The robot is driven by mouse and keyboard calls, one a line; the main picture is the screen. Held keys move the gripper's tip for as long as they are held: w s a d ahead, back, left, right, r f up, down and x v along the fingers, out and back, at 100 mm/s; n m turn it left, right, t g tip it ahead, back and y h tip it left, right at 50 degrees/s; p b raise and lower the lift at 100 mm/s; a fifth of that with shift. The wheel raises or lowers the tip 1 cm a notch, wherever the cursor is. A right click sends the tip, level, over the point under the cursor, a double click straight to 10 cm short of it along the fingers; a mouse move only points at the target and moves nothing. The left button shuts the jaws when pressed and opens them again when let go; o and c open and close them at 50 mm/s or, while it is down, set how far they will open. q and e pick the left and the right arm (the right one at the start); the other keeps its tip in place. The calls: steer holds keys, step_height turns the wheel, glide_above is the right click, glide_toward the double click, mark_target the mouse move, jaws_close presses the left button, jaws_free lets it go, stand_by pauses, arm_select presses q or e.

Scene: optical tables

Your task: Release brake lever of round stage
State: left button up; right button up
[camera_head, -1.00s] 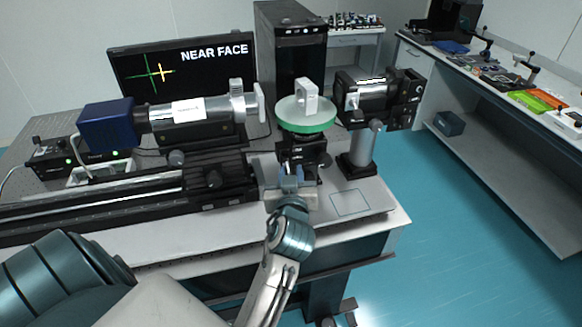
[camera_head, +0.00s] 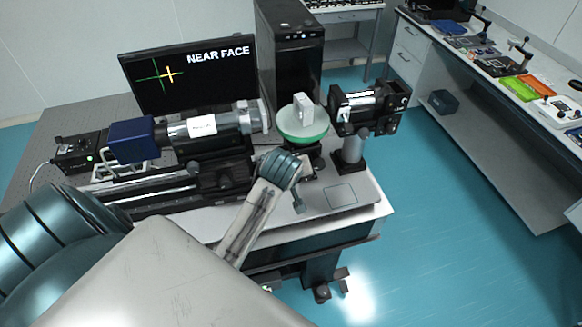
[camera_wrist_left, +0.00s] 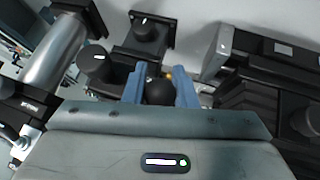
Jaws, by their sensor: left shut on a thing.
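The round stage (camera_head: 302,137) has a green-rimmed disc with a pale upright block on it. It stands on a dark mount near the table's front right. In the left wrist view, the two blue fingers of my left gripper (camera_wrist_left: 160,72) are closed around a dark round knob (camera_wrist_left: 160,92). This looks like the end of the brake lever, but the rest of the lever is hidden. My right gripper is not in view.
A silver and blue tube instrument (camera_head: 200,128) stands left of the stage, above a black rail (camera_head: 165,190). The monitor (camera_head: 190,77) behind reads "NEAR FACE".

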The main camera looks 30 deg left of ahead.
arm_select(q)
steer(key=shift+r+g+h, duration=0.15)
steer(key=shift+g+h, duration=0.15)
steer(key=shift+h, duration=0.1)
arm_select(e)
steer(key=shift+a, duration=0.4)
arm_select(q)
steer(key=o, duration=0.9)
steer(key=shift+o, duration=0.4)
steer(key=shift+w+a, duration=0.1)
steer(key=shift+w, duration=0.05)
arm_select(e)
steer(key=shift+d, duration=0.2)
